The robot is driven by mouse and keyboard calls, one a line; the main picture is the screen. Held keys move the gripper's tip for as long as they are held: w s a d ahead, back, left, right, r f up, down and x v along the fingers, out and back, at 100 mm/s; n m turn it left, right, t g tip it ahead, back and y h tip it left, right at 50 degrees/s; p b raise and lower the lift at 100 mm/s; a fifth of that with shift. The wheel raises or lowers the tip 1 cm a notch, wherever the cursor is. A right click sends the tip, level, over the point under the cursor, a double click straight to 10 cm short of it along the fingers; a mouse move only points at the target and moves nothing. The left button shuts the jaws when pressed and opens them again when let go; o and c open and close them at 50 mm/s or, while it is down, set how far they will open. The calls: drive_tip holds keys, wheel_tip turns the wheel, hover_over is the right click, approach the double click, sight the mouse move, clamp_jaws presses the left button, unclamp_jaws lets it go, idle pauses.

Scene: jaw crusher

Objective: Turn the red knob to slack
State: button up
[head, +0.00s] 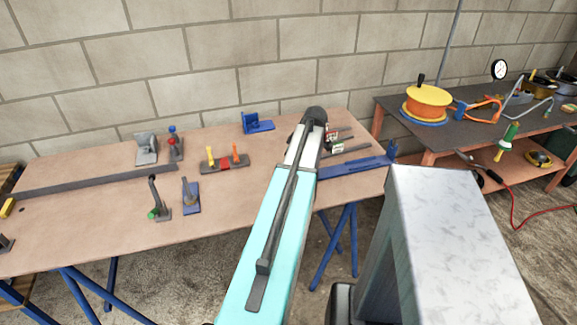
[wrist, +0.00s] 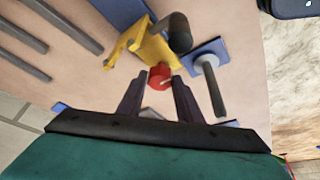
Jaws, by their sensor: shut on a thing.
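In the wrist view the red knob (wrist: 160,76) sits between the two dark fingers of my gripper (wrist: 160,78). The fingers are on either side of it and closed on its edges. The knob is beside a yellow bracket (wrist: 151,48) that carries a black cylinder (wrist: 179,33). A pointer mark or a slack label cannot be made out. In the head view my arm hides the gripper and the knob.
A blue plate with a grey rod (wrist: 210,75) stands close to the right of the knob in the wrist view. Dark bars (wrist: 58,25) lie to the left. In the head view, several lever fixtures (head: 225,162) stand on the wooden bench (head: 90,230); its front left is mostly clear.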

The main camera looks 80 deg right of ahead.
drive_tip(key=shift+w, duration=0.15)
drive_tip(key=o, duration=1)
drive_tip(key=shift+o, duration=0.2)
drive_tip(key=shift+r, duration=0.1)
drive_tip(key=shift+s+v, duration=0.2)
drive_tip(key=shift+v, duration=0.75)
drive_tip(key=b+v, duration=0.2)
drive_tip(key=v, duration=0.9)
drive_tip(key=shift+r, duration=0.35)
drive_tip(key=shift+s+a, duration=0.1)
drive_tip(key=shift+a, duration=0.05)
